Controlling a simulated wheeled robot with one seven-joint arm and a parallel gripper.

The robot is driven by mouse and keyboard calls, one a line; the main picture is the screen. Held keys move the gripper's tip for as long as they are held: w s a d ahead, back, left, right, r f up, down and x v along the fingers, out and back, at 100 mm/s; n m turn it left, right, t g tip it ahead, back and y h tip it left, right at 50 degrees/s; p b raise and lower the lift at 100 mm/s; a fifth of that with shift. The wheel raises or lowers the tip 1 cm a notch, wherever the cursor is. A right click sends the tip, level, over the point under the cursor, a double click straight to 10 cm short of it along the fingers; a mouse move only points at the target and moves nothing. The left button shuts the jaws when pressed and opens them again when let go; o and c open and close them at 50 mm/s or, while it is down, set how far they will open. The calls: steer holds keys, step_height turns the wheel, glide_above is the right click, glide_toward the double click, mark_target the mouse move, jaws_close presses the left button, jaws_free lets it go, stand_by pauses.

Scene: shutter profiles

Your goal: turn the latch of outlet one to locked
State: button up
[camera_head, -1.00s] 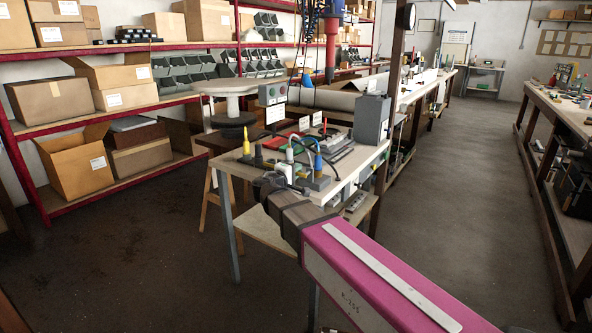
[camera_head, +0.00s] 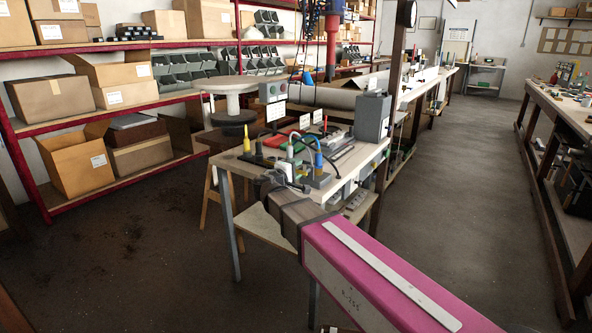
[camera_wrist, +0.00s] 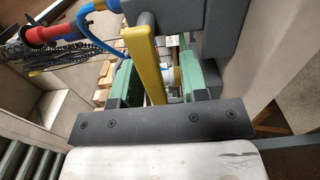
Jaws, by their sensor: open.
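In the wrist view my gripper (camera_wrist: 156,78) is open, with a green finger on each side. A yellow bar (camera_wrist: 145,50) runs between the fingers, closer to the left one; I cannot tell whether it touches. It looks like a latch lever, but no outlet number or lock mark is readable. A grey block (camera_wrist: 220,30) stands beside it at the upper right. In the head view my gripper (camera_head: 274,186) is dark and small at the near edge of the bench (camera_head: 345,160), beside the blue connector (camera_head: 319,160). The latch cannot be made out there.
A blue hose (camera_wrist: 107,42) and a red-sleeved part (camera_wrist: 48,32) lie left of the fingers. Open floor (camera_head: 150,255) lies to the left.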

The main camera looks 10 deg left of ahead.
steer(key=v, duration=1)
steer(key=shift+s+a, duration=0.2)
steer(key=shift+s, duration=0.15)
steer(key=shift+f, duration=0.1)
